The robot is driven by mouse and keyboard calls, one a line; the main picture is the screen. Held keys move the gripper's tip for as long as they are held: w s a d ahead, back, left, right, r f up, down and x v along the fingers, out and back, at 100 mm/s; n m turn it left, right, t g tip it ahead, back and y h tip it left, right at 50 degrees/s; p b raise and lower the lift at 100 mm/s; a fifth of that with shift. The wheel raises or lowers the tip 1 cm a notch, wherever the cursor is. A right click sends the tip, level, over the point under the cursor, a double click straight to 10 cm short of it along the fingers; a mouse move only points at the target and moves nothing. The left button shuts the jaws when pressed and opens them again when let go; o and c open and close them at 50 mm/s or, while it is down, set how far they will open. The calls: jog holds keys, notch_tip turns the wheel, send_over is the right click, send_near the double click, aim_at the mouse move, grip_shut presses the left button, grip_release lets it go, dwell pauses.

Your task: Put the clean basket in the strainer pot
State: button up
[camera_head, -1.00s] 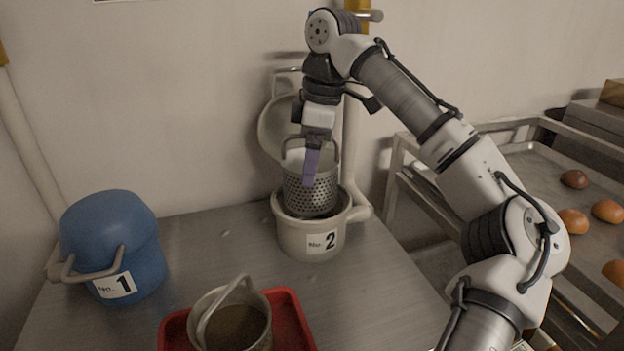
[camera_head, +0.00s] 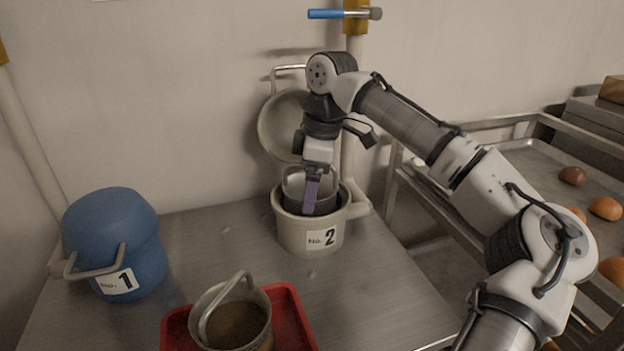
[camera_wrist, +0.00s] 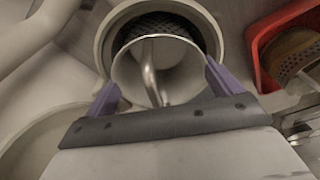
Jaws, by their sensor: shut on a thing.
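The perforated metal clean basket (camera_head: 326,206) sits mostly inside the cream strainer pot No. 2 (camera_head: 290,235), with its upper part and handle showing above the rim. My gripper (camera_head: 311,196), with purple fingers, points down over the pot and is shut on the basket. In the wrist view, the basket's rim and handle (camera_wrist: 150,75) lie between my fingers (camera_wrist: 162,78), inside the round pot rim (camera_wrist: 104,38). The exact grip and whether the basket touches the pot's bottom are hidden.
The pot's round lid (camera_head: 278,128) stands open behind it against the wall. A blue pot No. 1 (camera_head: 110,225) stands at the left. A red tray (camera_head: 292,312) with another handled basket (camera_head: 205,322) is in front. A rack with buns (camera_head: 520,165) is at the right.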

jog(key=shift+s+f, duration=0.1)
jog(key=shift+f, duration=0.35)
jog(key=o, duration=1)
jog(key=shift+f, duration=0.1)
jog(key=shift+o, duration=0.2)
jog(key=r, duration=0.4)
jog(key=d+r, duration=0.1)
jog(key=r, duration=0.4)
jog(key=d+r, duration=0.1)
jog(key=r, duration=0.3)
jog(key=shift+r, duration=0.2)
